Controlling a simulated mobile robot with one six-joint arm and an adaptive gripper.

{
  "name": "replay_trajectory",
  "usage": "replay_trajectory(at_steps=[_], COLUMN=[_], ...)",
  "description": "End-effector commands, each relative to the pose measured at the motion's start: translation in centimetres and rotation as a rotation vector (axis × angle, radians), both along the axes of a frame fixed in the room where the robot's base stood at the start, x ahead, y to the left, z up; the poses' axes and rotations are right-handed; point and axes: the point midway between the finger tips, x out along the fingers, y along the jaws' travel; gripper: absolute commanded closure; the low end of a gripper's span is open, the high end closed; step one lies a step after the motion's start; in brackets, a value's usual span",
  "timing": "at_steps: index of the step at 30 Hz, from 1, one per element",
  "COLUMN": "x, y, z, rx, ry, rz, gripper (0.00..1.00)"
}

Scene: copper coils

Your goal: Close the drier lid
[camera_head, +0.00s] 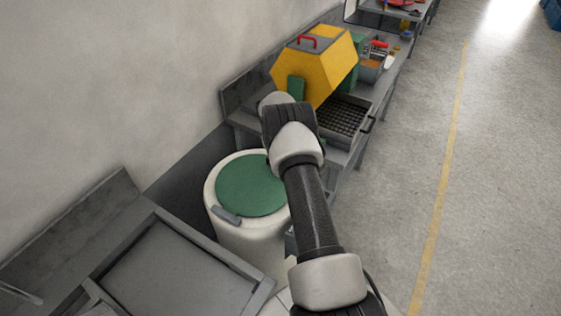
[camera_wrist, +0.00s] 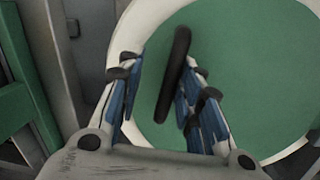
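The drier appears to be the white drum (camera_head: 212,192), topped by a round green lid (camera_head: 250,186). In the camera_head view the lid lies flat on the drum, with a grey fitting (camera_head: 227,215) at its near left edge. My arm covers its right edge, and my gripper is hidden there. In the camera_wrist view the green lid (camera_wrist: 245,75) lies under my gripper (camera_wrist: 157,68). The fingers are apart. A dark bar-like handle (camera_wrist: 180,50) shows between them, nearer the right finger. I cannot tell whether they touch.
A yellow hood (camera_head: 310,65) with a red handle (camera_head: 307,41) stands on a workbench beyond the drum, near a dark grate (camera_head: 345,117). A grey bench (camera_head: 175,270) is at the near left. Open floor (camera_head: 500,180) lies right, with a yellow line.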

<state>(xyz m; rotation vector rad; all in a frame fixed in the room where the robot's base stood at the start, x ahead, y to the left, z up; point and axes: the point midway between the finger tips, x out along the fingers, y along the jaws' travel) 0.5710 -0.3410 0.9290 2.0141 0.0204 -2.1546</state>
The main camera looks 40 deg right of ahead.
Motion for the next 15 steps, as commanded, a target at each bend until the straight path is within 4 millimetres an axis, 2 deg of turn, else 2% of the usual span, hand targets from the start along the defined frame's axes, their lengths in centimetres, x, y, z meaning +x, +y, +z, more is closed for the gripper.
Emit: replay_trajectory(at_steps=[5, 15], x=[0.2, 0.5], y=[0.3, 1.0], z=[2.0, 9.0], rx=[-0.001, -0.003], ry=[-0.002, -0.003], rz=[0.0, 0.0], gripper=[0.67, 0.67])
